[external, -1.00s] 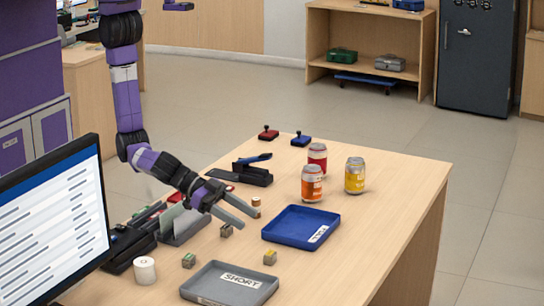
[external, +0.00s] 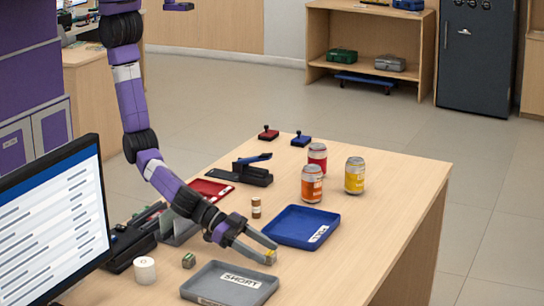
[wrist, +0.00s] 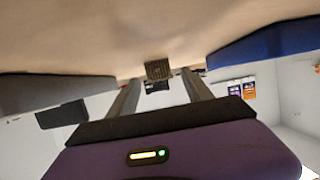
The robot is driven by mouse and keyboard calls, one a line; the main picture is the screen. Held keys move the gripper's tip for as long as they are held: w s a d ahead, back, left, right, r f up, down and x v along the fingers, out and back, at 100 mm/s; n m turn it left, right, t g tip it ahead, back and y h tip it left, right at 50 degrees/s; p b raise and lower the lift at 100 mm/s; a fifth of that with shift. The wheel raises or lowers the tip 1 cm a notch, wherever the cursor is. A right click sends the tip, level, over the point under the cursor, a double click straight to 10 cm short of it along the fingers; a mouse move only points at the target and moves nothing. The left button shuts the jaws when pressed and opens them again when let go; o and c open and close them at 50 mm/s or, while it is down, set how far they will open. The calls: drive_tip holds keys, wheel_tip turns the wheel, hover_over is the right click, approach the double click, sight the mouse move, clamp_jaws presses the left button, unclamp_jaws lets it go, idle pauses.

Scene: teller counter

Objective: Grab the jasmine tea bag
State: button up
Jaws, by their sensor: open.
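A small, square, yellowish-brown packet (external: 270,258) lies on the counter between the blue tray and the grey tray. Its label cannot be read, so I cannot tell whether it is the jasmine tea bag. My gripper (external: 271,250) is open and low over the counter, its fingertips beside this packet and partly hiding it. In the wrist view, a small brownish block (wrist: 158,70) shows in the gap between the open fingers of my gripper (wrist: 160,88), near their tips. Another small greenish packet (external: 189,260) sits to the left.
The grey tray marked SHORT (external: 205,292) is in front of my gripper and the blue tray (external: 300,212) just behind it. Cans (external: 312,185) stand farther back.

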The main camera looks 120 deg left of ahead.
drive_tip(key=shift+w+f, duration=0.2)
drive_tip(key=shift+w, duration=0.3)
clamp_jaws()
